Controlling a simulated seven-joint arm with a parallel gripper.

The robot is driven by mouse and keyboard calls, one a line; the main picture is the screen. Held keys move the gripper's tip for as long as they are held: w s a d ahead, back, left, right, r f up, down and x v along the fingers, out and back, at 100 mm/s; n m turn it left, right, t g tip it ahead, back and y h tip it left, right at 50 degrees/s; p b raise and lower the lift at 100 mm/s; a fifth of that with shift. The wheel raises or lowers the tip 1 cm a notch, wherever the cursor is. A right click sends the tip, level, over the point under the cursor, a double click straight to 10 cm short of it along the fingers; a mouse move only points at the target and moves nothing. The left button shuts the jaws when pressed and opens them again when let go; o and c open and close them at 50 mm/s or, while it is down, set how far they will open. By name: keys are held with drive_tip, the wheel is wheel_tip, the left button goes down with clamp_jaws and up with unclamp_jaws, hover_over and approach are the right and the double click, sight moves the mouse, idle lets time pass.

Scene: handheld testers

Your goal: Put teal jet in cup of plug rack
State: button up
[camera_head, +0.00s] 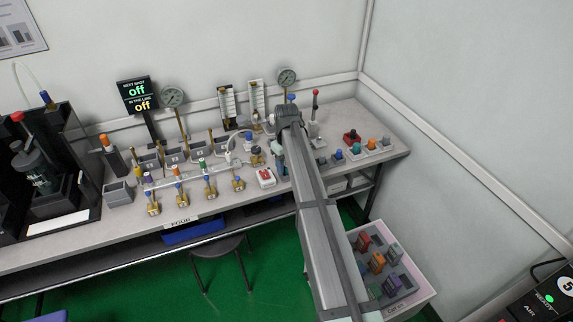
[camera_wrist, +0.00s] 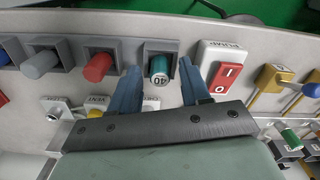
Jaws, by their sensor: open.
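In the wrist view a teal cylindrical piece marked 40 (camera_wrist: 159,71) sits upright in a square grey cup (camera_wrist: 161,47). My gripper (camera_wrist: 158,67) is open, with one blue-grey finger on each side of the teal piece. I cannot tell if either finger touches it. Beside it stand similar grey cups with a red piece (camera_wrist: 98,67) and a grey piece (camera_wrist: 40,65). Grey holders with coloured plugs, including a teal one (camera_head: 355,148), stand at right; I cannot tell which is the plug rack.
A pump switch (camera_wrist: 226,70) with a red rocker stands close beside the gripper. Brass valves (camera_head: 210,190) with coloured knobs stand at the bench's front left. A gauge (camera_head: 287,77) stands behind my arm. A crate (camera_head: 412,301) holding coloured testers is below the bench at right.

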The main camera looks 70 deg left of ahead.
wheel_tip(320, 180, up, 12)
idle(0.6)
idle(0.5)
drive_tip(key=w+d+f+m+g+h, duration=0.1)
drive_tip(key=w+d+f+g+h, duration=0.15)
drive_tip(key=d+f, duration=1.4)
drive_tip(key=w+d+f+m+g+h, duration=0.2)
drive_tip(key=w+d+f+g, duration=0.1)
drive_tip(key=d+f, duration=1.35)
drive_tip(key=s+d+f+m+g+y, duration=0.1)
drive_tip(key=s+d+f+m+g, duration=0.3)
drive_tip(key=d, duration=0.9)
drive_tip(key=s+d+f+m+g+y, duration=0.15)
drive_tip(key=s+d, duration=0.55)
drive_tip(key=d, duration=0.7)
drive_tip(key=s+d+f+m+g+y, duration=0.25)
drive_tip(key=s+d+f, duration=0.2)
drive_tip(key=d, duration=0.85)
drive_tip(key=w+d+f+m+t, duration=0.3)
drive_tip(key=w+d+m, duration=0.2)
drive_tip(key=d, duration=0.3)
drive_tip(key=w+d+f+m+t, duration=0.3)
drive_tip(key=w+d+f+m, duration=0.1)
drive_tip(key=d, duration=0.4)
drive_tip(key=shift+w+d+m, duration=0.3)
drive_tip(key=shift+w+m, duration=0.1)
drive_tip(key=shift+t, duration=0.25)
